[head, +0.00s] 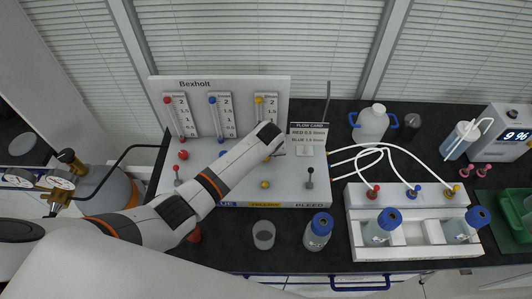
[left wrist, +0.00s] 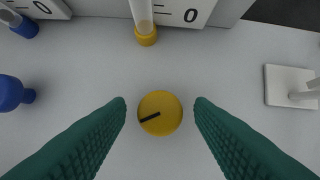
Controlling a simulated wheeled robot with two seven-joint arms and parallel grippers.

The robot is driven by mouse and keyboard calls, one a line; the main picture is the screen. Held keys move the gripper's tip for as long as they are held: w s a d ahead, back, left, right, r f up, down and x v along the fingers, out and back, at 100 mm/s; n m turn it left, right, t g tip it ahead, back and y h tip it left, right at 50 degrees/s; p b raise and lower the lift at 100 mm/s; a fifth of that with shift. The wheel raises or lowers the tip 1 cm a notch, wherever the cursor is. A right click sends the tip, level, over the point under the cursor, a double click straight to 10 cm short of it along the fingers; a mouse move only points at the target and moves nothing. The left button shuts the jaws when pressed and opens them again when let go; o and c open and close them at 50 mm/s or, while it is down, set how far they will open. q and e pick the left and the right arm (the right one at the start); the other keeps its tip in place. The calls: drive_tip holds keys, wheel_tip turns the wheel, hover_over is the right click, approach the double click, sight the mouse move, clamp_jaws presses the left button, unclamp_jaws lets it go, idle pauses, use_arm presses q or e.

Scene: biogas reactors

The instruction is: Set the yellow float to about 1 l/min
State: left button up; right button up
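The yellow flowmeter (head: 266,106) is the rightmost of three on the white Bexholt panel (head: 240,84). Its float cannot be made out. In the left wrist view, its yellow lower fitting (left wrist: 146,37) is beside a 0 mark. Below it is a round yellow knob (left wrist: 167,102) with a black pointer line slanting down to the left. My left gripper (left wrist: 161,108) is open, with one green finger on each side of the knob and visible gaps. In the head view my left gripper (head: 277,153) reaches over the panel base and largely hides this knob. My right gripper is not in view.
Red (head: 180,116) and blue (head: 222,114) flowmeters stand to the left. A flow card (head: 308,134) stands right of the panel. A small yellow knob (head: 265,184) and a grey lever (head: 309,178) are nearer the front. A beaker (head: 263,235) and blue-capped bottle (head: 318,232) stand in front.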

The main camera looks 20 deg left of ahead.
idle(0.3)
use_arm(q)
drive_tip(key=b+v, duration=0.1)
drive_tip(key=v, duration=1.1)
